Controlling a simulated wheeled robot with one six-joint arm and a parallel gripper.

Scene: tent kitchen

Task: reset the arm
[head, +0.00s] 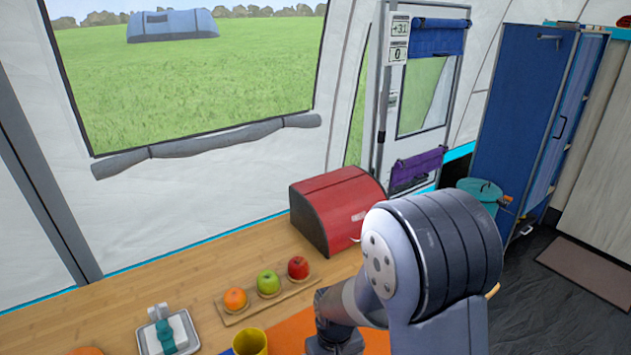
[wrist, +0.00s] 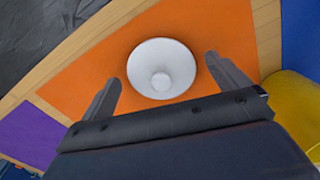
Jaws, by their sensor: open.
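My gripper (wrist: 163,67) is open in the wrist view, with its two dark fingers spread wide apart. A round white object (wrist: 150,50) with a smaller pale round part in its middle lies on an orange mat (wrist: 75,75), between the fingertips as seen from the wrist. I cannot tell how far below the fingers it is, and no contact shows. In the head view my arm fills the lower right, and the fingers do not show there.
A yellow cup (head: 250,342) stands near my arm. Behind it a wooden tray (head: 240,316) holds an orange, a green apple and a red apple. A red bread box (head: 335,208) stands at the back. A small metal tray (head: 150,345) is at left.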

